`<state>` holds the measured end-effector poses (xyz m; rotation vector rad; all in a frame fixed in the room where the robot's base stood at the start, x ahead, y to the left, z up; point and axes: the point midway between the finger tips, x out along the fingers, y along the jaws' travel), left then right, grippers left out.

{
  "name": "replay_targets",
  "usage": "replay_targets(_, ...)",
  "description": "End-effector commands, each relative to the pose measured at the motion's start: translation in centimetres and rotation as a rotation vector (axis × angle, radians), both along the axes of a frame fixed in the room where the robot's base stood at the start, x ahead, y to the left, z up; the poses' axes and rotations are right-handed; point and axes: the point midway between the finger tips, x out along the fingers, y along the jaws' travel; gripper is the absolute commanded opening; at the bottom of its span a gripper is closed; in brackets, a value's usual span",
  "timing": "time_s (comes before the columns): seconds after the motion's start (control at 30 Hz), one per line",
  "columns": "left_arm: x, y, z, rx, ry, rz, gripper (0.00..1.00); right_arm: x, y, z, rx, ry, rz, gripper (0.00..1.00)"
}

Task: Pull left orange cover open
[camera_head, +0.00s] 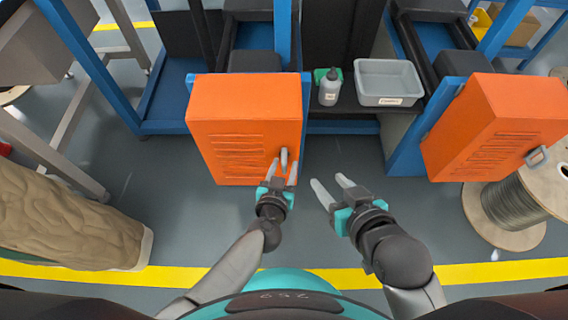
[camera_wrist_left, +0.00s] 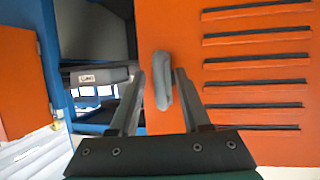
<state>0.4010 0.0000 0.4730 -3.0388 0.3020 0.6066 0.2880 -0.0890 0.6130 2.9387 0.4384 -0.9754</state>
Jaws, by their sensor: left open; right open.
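The left orange cover (camera_head: 240,122) is a box-shaped panel with a slotted front, at centre left in the head view; its slotted face also fills the right of the left wrist view (camera_wrist_left: 255,120). Its grey handle (camera_head: 284,160) is at the lower right of that face. My left gripper (camera_head: 283,172) is open at the handle.
A second orange cover (camera_head: 495,125) with its own handle is at the right, above a cable spool (camera_head: 515,205). A grey bin (camera_head: 388,82) and a bottle (camera_head: 329,88) stand on a shelf between the covers. A large tan roll (camera_head: 65,225) is at the lower left. The floor between is clear.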

Motion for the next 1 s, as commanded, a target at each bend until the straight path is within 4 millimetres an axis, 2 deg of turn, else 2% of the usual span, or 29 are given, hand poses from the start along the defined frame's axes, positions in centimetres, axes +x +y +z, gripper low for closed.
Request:
replay_targets(0.37, 0.03, -0.06, -0.01, 0.000, -0.001, 0.000, 0.46, 0.05, 0.17, 0.04, 0.006, -0.011, 0.002, 0.50)
replay_targets(0.77, 0.02, -0.06, -0.02, 0.000, 0.000, 0.000, 0.01, 0.06, 0.16, 0.04, 0.006, -0.011, 0.002, 0.50)
replay_targets(1.0, 0.02, -0.06, -0.03, 0.000, 0.000, 0.000, 0.00, 0.06, 0.15, 0.04, 0.005, -0.010, 0.001, 0.50)
